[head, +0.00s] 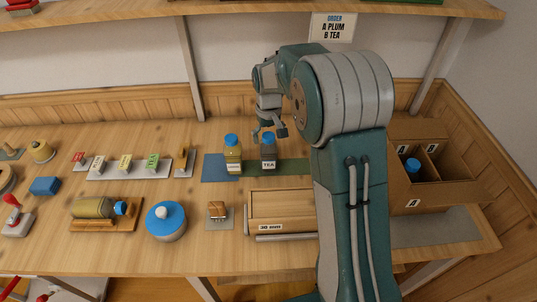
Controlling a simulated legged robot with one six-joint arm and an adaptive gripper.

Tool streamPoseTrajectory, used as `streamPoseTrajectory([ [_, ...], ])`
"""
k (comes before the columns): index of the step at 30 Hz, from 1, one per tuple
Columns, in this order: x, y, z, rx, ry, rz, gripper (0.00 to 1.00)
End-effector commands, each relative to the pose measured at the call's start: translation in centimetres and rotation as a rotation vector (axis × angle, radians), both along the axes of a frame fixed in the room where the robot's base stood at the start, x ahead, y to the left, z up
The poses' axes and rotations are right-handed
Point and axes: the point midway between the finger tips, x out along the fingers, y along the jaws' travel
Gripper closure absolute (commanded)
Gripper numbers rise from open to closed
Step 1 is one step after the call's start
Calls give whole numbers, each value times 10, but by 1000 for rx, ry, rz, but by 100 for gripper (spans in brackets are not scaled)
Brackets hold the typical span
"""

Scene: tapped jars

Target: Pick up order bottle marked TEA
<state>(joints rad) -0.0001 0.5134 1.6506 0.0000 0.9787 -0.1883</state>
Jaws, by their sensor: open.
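The bottle marked TEA (268,152) stands upright on the dark green mat (293,167), with a blue cap and a dark body. Another blue-capped bottle (233,157) with yellowish contents stands just left of it; its label is too small to read. My gripper (268,133) is open, above and close behind the TEA bottle's cap. I cannot tell whether it touches the cap. The order sign (332,28) on the wall reads A PLUM, B TEA.
A divided wooden box (432,190) marked A and B stands at the right, with a blue-capped bottle (412,167) in its left compartment. A wooden tray (281,212), a blue-lidded round jar (166,221) and a bottle lying on a stand (97,208) are in front.

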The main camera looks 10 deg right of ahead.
Motion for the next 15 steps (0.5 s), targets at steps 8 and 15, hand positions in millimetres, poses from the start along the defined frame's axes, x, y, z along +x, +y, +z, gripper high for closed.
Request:
streamPoseTrajectory([
  [8, 0, 0, -3, 0, -2, 0, 7],
  [15, 0, 0, -3, 0, -1, 0, 100],
])
